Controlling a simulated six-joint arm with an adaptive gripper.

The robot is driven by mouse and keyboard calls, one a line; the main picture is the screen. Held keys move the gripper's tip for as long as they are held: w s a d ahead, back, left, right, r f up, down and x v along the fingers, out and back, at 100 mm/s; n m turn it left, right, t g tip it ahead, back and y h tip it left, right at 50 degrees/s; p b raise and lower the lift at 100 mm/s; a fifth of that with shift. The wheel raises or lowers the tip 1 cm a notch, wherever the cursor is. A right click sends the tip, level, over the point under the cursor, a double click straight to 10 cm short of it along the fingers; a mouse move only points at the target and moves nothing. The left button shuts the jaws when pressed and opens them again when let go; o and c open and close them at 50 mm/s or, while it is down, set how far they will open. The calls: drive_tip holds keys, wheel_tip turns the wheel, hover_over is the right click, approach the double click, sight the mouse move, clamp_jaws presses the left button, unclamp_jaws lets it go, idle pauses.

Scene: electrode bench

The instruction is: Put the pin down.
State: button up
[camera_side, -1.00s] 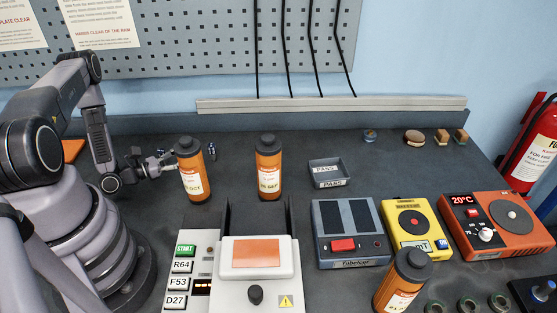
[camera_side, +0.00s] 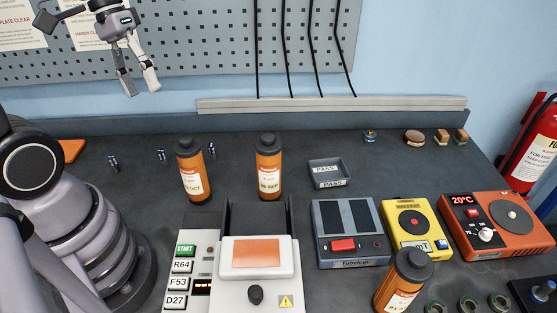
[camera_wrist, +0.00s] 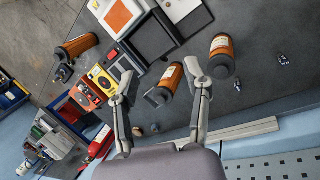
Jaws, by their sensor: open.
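My gripper (camera_side: 138,92) is raised high in front of the pegboard, fingers apart with nothing between them. In the wrist view its fingers (camera_wrist: 158,82) are spread and empty. Small metallic pins stand on the dark bench at the left: one at the far left (camera_side: 112,161), one left of the brown bottles (camera_side: 161,155), and one between the two bottles (camera_side: 212,150). The wrist view shows two small metallic pieces on the bench (camera_wrist: 282,60), (camera_wrist: 237,86). The gripper is well above the pins, touching none. Their fine shape is too small to tell.
Two brown bottles (camera_side: 191,172), (camera_side: 268,168) stand close to the pins. A grey PASS tray (camera_side: 328,183) is to their right. The white press (camera_side: 262,285), a grey device (camera_side: 350,250) and yellow and orange units (camera_side: 415,222), (camera_side: 490,225) fill the front and right.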

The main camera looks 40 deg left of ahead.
drive_tip(key=s+a+r+m+t+y, duration=0.2)
drive_tip(key=s+r+m+t+y, duration=0.1)
drive_tip(key=r+t+y, duration=0.1)
drive_tip(key=shift+s+r+m+t, duration=0.3)
drive_tip(key=shift+s+r+t, duration=0.1)
drive_tip(key=shift+r+t, duration=0.3)
drive_tip(key=shift+a, duration=0.1)
